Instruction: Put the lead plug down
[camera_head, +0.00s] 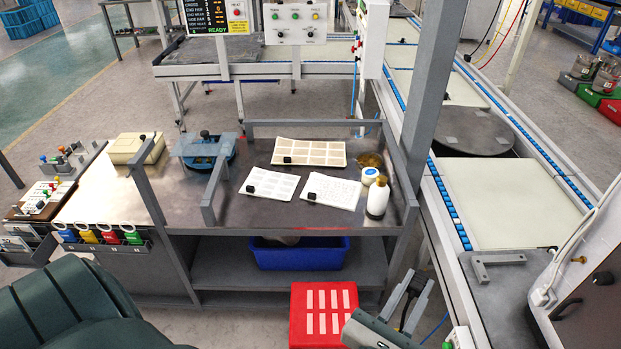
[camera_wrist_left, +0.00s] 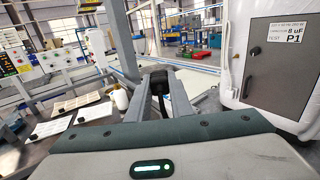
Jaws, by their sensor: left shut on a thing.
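My left gripper (camera_head: 413,288) is at the lower right of the head view, in the air in front of the workbench and beside the conveyor. In the left wrist view its two grey fingers (camera_wrist_left: 160,88) are shut on a small black piece, the lead plug (camera_wrist_left: 159,82). My right gripper is in neither view.
A red box (camera_head: 322,320) with pale strips stands left of the gripper. A grey cabinet door (camera_wrist_left: 275,65) is at the right.

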